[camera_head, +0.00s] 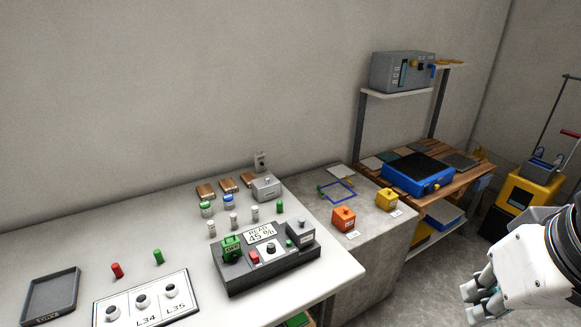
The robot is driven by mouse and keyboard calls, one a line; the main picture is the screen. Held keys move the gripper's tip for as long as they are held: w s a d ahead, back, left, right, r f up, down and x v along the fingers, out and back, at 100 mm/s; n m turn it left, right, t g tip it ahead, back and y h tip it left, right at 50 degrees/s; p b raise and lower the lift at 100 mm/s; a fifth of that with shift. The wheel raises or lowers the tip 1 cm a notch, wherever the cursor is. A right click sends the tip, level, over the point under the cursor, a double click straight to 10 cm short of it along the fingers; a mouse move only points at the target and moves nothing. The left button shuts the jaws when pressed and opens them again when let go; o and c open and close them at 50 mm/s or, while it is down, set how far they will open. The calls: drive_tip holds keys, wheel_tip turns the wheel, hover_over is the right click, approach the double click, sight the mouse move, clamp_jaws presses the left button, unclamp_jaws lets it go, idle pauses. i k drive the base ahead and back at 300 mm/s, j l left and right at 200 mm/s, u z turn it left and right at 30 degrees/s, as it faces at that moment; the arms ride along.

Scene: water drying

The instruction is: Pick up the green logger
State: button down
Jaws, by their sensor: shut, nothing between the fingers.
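The likely green logger (232,249) is a small green box with a handle-like top and a pale label. It sits on the left end of a dark grey reader unit (268,277) on the white table, beside a display reading "READ 45 %". My gripper (470,303) is at the lower right, over the floor, well to the right of the table and apart from the logger. It is shut and empty.
An orange box (344,219) and a yellow box (386,200) stand on the grey counter (375,228), near a blue square outline (338,191). Small vials, a labelled plate (146,301) and a dark tray (52,297) occupy the white table (60,245). A wooden bench holds a blue case (417,176).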

sight(230, 246)
drive_tip(key=j+u, duration=0.35)
drive_tip(key=i+j+u, duration=0.15)
drive_tip(key=u, duration=0.2)
drive_tip(key=i+j+u, duration=0.15)
drive_tip(key=j+u, duration=0.2)
